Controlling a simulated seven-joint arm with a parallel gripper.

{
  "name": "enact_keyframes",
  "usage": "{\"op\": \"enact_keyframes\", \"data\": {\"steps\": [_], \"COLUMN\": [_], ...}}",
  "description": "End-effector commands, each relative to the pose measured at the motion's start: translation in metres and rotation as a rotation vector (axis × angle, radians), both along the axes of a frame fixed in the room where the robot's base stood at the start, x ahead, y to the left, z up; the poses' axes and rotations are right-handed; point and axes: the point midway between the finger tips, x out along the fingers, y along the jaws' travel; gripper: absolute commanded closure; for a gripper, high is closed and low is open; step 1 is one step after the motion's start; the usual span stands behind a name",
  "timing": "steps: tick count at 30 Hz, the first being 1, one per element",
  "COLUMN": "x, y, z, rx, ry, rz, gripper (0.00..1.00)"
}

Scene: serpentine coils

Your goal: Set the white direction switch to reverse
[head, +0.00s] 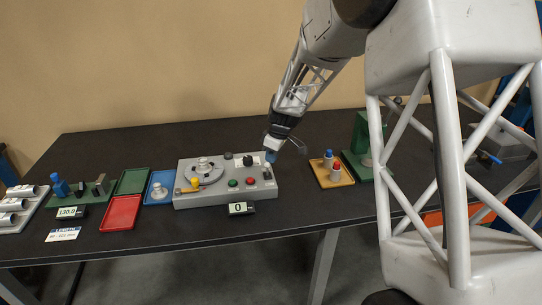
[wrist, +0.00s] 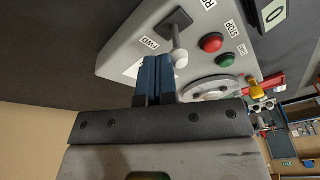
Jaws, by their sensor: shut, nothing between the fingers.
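The white direction switch is a short lever with a white ball knob (wrist: 180,59) on a dark plate (wrist: 172,25) of the grey control box (head: 222,196). The FWD label (wrist: 149,43) is beside the plate on one side, and a partly cut-off label starting "RE" (wrist: 208,3) is on the other. My gripper (head: 271,158) has its blue fingers (wrist: 155,60) shut and empty. In the wrist view they are close beside the knob, on the FWD side; I cannot tell whether they touch it. In the head view the gripper is over the box's back right corner.
The box carries a red button (wrist: 211,42), a green button (wrist: 233,30), a yellow-knobbed lever (head: 195,183) and a round coil plate (head: 204,170). A display reading 0 (head: 240,208) stands in front.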

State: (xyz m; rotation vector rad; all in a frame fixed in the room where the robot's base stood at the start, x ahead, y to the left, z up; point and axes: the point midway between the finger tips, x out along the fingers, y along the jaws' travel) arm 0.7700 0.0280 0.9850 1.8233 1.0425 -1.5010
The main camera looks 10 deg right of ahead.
Motion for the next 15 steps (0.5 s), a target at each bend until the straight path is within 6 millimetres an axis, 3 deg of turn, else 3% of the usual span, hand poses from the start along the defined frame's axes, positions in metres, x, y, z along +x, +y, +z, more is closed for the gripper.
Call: {"op": "enact_keyframes", "data": {"steps": [15], "x": [-0.021], "y": [0.000], "z": [0.001], "rx": [0.000], "ry": [-0.267], "rz": [-0.001], "gripper": [1.00]}}
